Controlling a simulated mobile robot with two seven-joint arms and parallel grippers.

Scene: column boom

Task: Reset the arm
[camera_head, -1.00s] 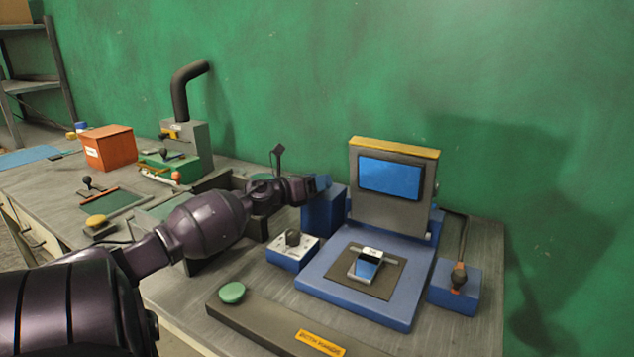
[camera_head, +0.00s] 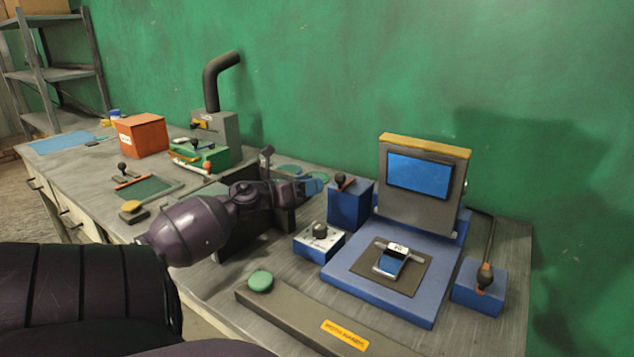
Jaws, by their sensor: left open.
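My left arm, dark purple, comes in from the lower left and reaches over the bench. Its left gripper (camera_head: 312,185) is small in the head view and partly hidden by my own wrist. It is open, and I see nothing held in it. My right gripper is not in view.
A blue press-like station (camera_head: 380,287) with a screen holds a small device (camera_head: 391,262). Near it are a switch box (camera_head: 319,241), a green button (camera_head: 260,281) and a right-hand lever box (camera_head: 479,289). An orange box (camera_head: 140,136) stands farther left.

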